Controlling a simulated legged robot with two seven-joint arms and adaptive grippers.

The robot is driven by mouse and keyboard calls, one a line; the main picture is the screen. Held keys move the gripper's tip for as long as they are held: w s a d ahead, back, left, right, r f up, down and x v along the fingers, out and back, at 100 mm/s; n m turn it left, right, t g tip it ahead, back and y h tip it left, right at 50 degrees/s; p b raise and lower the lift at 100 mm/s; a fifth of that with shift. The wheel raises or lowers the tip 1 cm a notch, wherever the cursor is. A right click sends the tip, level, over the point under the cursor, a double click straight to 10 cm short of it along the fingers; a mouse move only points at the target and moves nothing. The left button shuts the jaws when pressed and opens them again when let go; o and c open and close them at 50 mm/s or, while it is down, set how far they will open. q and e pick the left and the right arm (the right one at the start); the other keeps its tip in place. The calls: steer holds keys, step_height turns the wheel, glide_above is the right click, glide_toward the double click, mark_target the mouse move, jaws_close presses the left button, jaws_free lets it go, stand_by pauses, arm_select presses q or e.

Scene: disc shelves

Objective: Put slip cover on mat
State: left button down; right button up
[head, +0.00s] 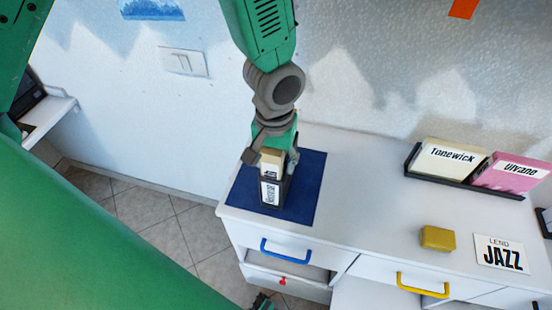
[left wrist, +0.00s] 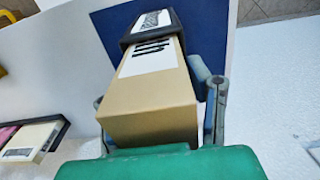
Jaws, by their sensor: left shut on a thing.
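My left gripper (head: 276,148) points down over the dark blue mat (head: 309,174) at the left end of the white cabinet. It is shut on a cream disc case (left wrist: 150,95), with a finger on each side of it. The case's lower end sits in a black slip cover (head: 284,191) with a white label. The cream case (head: 269,161) also shows between the fingers in the head view. The slip cover appears upright over the mat, and it also shows in the left wrist view (left wrist: 175,28). I cannot tell whether its base touches the mat.
A dark rack (head: 412,162) holds a cream "Tonewick" case (head: 448,157) and a pink "Ulvano" case (head: 512,175). A yellow block (head: 438,238) and a "LEND JAZZ" card (head: 501,253) lie in front. The cabinet top between mat and rack is clear.

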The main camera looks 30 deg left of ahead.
arm_select(q)
steer(key=shift+a+f, duration=0.1)
steer(key=shift+f, duration=0.05)
steer(key=c, duration=0.8)
jaws_free()
steer(key=shift+a, duration=0.25)
arm_select(e)
steer(key=shift+a, duration=0.35)
arm_select(q)
step_height(320, 180, up, 12)
steer(key=shift+r, duration=0.15)
arm_select(e)
steer(key=shift+d+r, duration=0.1)
steer(key=shift+r, duration=0.05)
arm_select(q)
steer(key=shift+s, duration=0.1)
arm_select(e)
steer(key=shift+s, duration=0.1)
